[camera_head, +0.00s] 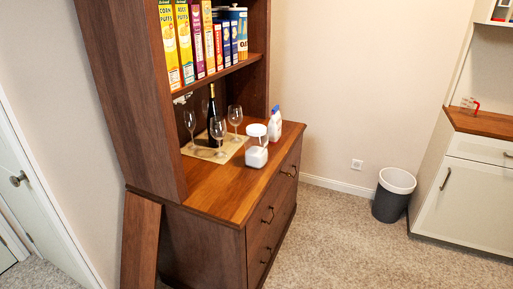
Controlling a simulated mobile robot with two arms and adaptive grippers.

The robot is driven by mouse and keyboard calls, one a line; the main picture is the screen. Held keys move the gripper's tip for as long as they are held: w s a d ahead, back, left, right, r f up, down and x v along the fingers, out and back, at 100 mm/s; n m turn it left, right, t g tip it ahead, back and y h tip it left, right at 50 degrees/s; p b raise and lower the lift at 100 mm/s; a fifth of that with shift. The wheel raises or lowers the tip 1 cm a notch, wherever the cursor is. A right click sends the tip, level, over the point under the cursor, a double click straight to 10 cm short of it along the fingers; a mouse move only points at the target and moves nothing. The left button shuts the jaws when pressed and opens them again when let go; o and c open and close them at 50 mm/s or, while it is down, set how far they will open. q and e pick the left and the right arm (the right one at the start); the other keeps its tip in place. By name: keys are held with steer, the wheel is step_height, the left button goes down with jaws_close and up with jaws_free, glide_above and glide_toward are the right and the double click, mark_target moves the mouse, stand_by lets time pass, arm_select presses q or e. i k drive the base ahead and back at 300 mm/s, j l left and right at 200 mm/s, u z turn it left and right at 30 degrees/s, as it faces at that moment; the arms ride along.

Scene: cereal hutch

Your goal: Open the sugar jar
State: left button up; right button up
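A small jar stands near the front edge of the hutch's wooden counter, right of the wine glasses. Its lower part is a white block (257,156), and a white round lid-like top (257,130) shows above it. The band between them looks clear, like glass, but it is too small to tell whether the lid is seated on the jar. Neither of my grippers is in view.
A white bottle (275,124) stands close behind the jar. Wine glasses (218,130) and a dark bottle (212,115) stand on a mat (232,151) to its left. Cereal boxes (184,40) fill the shelf above. The counter's front part (215,195) is bare. A bin (393,195) stands right.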

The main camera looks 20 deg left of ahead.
mark_target(256, 153)
steer(key=i+u, duration=0.15)
steer(key=u, duration=0.25)
steer(key=i+l+u, duration=0.1)
steer(key=u, duration=0.25)
steer(key=i+l+u, duration=0.15)
steer(key=u, duration=0.25)
